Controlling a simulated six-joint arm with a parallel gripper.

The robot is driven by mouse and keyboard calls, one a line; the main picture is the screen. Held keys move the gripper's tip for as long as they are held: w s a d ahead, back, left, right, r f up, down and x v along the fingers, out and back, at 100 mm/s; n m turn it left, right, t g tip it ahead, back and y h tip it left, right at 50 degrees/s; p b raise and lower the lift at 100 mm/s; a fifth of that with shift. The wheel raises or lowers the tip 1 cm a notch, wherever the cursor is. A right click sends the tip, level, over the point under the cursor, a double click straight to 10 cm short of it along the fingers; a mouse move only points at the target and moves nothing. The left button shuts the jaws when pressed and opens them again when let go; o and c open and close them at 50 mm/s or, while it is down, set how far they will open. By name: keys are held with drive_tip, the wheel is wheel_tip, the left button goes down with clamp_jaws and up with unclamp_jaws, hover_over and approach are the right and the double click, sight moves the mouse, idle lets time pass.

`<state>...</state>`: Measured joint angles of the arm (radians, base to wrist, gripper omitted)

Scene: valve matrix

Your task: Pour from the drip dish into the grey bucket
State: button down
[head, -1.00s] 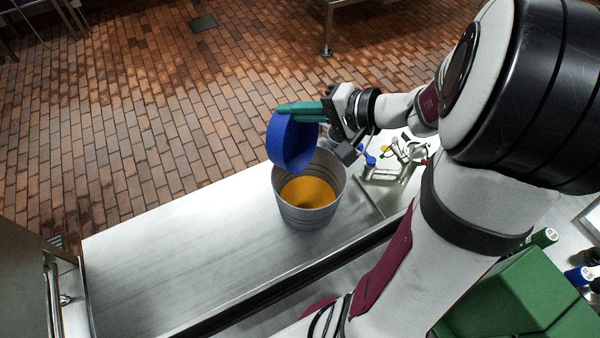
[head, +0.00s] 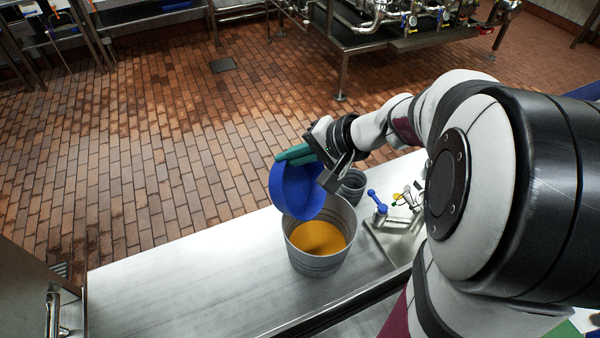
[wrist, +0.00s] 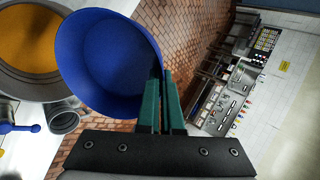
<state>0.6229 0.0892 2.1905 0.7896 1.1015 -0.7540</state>
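The drip dish is a round blue dish (head: 295,190), held steeply tilted above the back left rim of the grey bucket (head: 312,265). In the wrist view the dish (wrist: 105,60) shows a plain blue inside with no liquid that I can make out. The bucket holds an orange-yellow liquid (head: 318,236) and also shows at the upper left of the wrist view (wrist: 30,90). My gripper (head: 280,158) has green fingers, shut on the dish's wall; they show in the wrist view (wrist: 163,78). The dish hides part of the bucket's far rim.
The bucket stands on a steel bench (head: 190,285). A smaller grey container (head: 352,186) stands behind it to the right. A blue-handled valve (head: 377,202) and other fittings lie further right. The bench's left part is clear.

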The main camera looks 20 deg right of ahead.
drive_tip(key=shift+w+a+r+g+h, duration=0.1)
drive_tip(key=shift+w+r+g+h, duration=0.25)
drive_tip(key=shift+w, duration=0.15)
drive_tip(key=shift+w+a+r+g+h, duration=0.1)
drive_tip(key=shift+w+r+g+h, duration=0.2)
drive_tip(key=shift+w, duration=0.2)
drive_tip(key=shift+w+a, duration=0.1)
drive_tip(key=shift+w, duration=0.15)
drive_tip(key=shift+w+a+f+m+g+h, duration=0.1)
drive_tip(key=shift+w+f+m+g+h, duration=0.05)
drive_tip(key=shift+m+g+h, duration=0.15)
drive_tip(key=w+a+f+g+h, duration=0.2)
drive_tip(key=w+f+g+h, duration=0.1)
drive_tip(key=f+g+h, duration=0.2)
drive_tip(key=shift+f+g, duration=1.25)
drive_tip(key=shift+f, duration=0.25)
drive_tip(key=shift+a+h, duration=0.1)
drive_tip(key=shift+h, duration=0.15)
